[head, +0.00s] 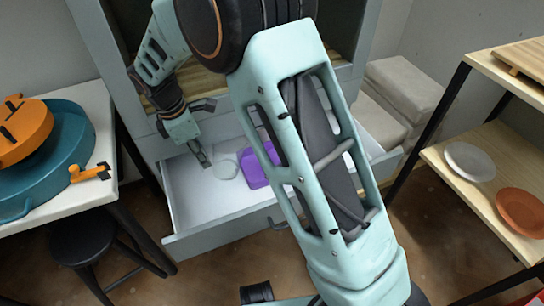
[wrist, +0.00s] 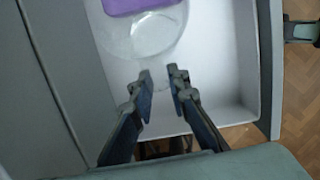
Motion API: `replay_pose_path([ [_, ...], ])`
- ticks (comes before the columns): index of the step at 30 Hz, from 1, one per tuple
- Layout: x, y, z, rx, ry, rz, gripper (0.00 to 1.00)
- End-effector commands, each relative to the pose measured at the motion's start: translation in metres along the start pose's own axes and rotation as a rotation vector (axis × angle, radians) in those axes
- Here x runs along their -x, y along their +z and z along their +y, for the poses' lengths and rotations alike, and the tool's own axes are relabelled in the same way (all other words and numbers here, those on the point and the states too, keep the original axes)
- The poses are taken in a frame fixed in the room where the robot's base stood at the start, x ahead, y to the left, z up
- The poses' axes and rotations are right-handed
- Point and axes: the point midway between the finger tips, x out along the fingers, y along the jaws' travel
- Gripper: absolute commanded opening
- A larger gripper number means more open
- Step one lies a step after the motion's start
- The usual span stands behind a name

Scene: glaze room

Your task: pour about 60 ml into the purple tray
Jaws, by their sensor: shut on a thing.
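The purple tray (head: 254,169) lies in an open white drawer, partly hidden behind my arm in the head view. Its edge shows at the top of the wrist view (wrist: 138,5). A clear, see-through round vessel (head: 225,168) is just left of the tray. In the wrist view the vessel (wrist: 145,38) is ahead of my fingers, its far side overlapping the tray. My gripper (head: 204,157) is over the drawer, shut on a clear narrow part of the vessel between its fingertips (wrist: 162,82). I cannot tell the liquid level or whether any flows.
The drawer (head: 205,215) has raised walls around the vessel and tray; its white floor is otherwise bare. A teal tub with an orange object (head: 25,130) stands on the left table. Shelves at right hold a white plate (head: 469,161) and an orange plate (head: 521,212). A dark stool (head: 80,238) stands lower left.

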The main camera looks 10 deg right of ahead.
Motion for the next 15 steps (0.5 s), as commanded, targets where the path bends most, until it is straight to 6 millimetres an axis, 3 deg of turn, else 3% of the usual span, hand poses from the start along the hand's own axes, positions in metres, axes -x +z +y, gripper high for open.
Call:
replay_pose_path([
  [15, -0.017, -0.021, 0.0, 0.001, -0.002, -0.204, 0.0],
])
